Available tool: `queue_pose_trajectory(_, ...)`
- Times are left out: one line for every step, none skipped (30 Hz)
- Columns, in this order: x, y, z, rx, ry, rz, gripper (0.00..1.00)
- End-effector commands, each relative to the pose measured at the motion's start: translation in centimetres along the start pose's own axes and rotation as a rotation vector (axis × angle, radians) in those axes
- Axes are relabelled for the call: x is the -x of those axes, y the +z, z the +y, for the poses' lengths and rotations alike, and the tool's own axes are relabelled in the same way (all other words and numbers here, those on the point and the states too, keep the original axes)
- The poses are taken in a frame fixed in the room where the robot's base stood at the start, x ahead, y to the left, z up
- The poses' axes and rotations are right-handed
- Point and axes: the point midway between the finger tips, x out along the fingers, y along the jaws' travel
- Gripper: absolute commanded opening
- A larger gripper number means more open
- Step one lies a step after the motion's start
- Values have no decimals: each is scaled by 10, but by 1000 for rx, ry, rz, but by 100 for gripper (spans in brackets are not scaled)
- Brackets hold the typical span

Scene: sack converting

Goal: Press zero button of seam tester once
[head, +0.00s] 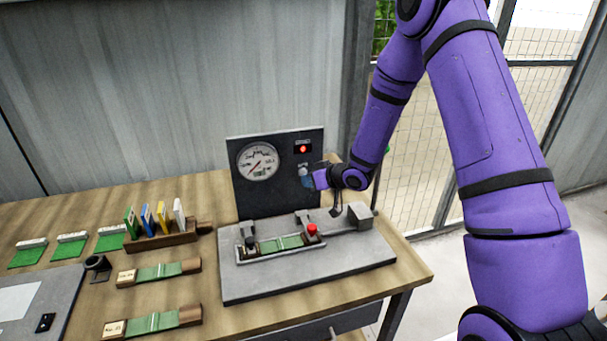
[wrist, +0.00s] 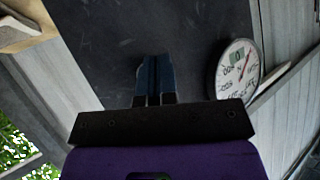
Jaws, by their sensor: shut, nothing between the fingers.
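The seam tester has an upright dark panel (head: 275,195) with a round white dial (head: 258,161) and a small red-lit indicator (head: 303,148). My gripper (head: 308,177) is at the right part of this panel, below the indicator. In the wrist view its blue fingers (wrist: 154,75) are shut together, empty, and point at the panel (wrist: 105,40). The dial (wrist: 237,68) is to their right there. A small pale edge shows beside the fingers; the zero button is not clearly visible and may be behind them. I cannot tell whether the fingertips touch anything.
The tester's grey base (head: 350,255) holds a green strip (head: 282,243) and a red knob (head: 312,229). Left of it are a wooden rack (head: 160,240) with coloured cards and green samples (head: 160,271). A grey block (head: 360,215) stands at the base's right. A wall is behind.

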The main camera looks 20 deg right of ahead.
Motion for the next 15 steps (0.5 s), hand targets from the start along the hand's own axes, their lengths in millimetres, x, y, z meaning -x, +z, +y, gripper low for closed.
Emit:
queue_pose_trajectory(2,1,-1,0,0,0,0)
queue_pose_trajectory(2,1,-1,0,0,0,0)
queue_pose_trajectory(3,2,-2,0,0,0,0)
queue_pose_trajectory(3,2,-2,0,0,0,0)
queue_pose_trajectory(3,2,-2,0,0,0,0)
queue_pose_trajectory(3,2,-2,0,0,1,0)
queue_pose_trajectory(3,2,-2,0,0,0,0)
queue_pose_trajectory(3,2,-2,0,0,0,0)
queue_pose_trajectory(3,2,-2,0,0,0,0)
queue_pose_trajectory(3,2,-2,0,0,0,0)
queue_pose_trajectory(3,2,-2,0,0,0,0)
queue_pose_trajectory(3,2,-2,0,0,0,0)
queue_pose_trajectory(4,3,-3,0,0,0,0)
queue_pose_trajectory(5,4,-4,0,0,0,0)
queue_pose_trajectory(7,5,-5,-1,0,0,0)
